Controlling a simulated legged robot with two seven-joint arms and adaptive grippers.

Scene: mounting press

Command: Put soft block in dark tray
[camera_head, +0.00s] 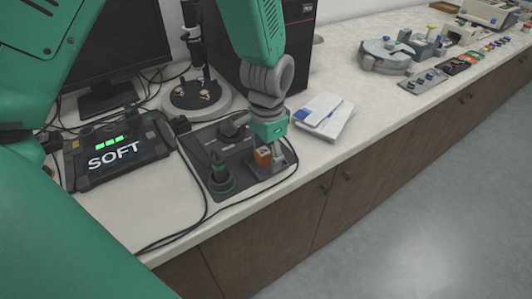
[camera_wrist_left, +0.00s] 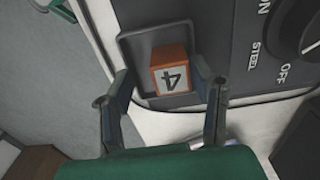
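An orange block (camera_wrist_left: 172,72) with a pale face marked 4 sits in a small dark square tray (camera_wrist_left: 137,58) on a dark panel in the left wrist view. In the head view the block (camera_head: 263,156) is at the tray (camera_head: 288,158) near the counter's front edge. My left gripper (camera_wrist_left: 160,76) is open, with one finger on each side of the block. The right finger is close to the block; I cannot tell if it touches. In the head view this gripper (camera_head: 271,150) is just over the tray. My right gripper is not in view.
The dark panel (camera_head: 205,140) carries a knob (camera_head: 220,181) left of the tray. A device reading SOFT (camera_head: 116,155) lies further left, with cables around it. White papers (camera_head: 325,114) lie to the right. The counter beyond them has free room.

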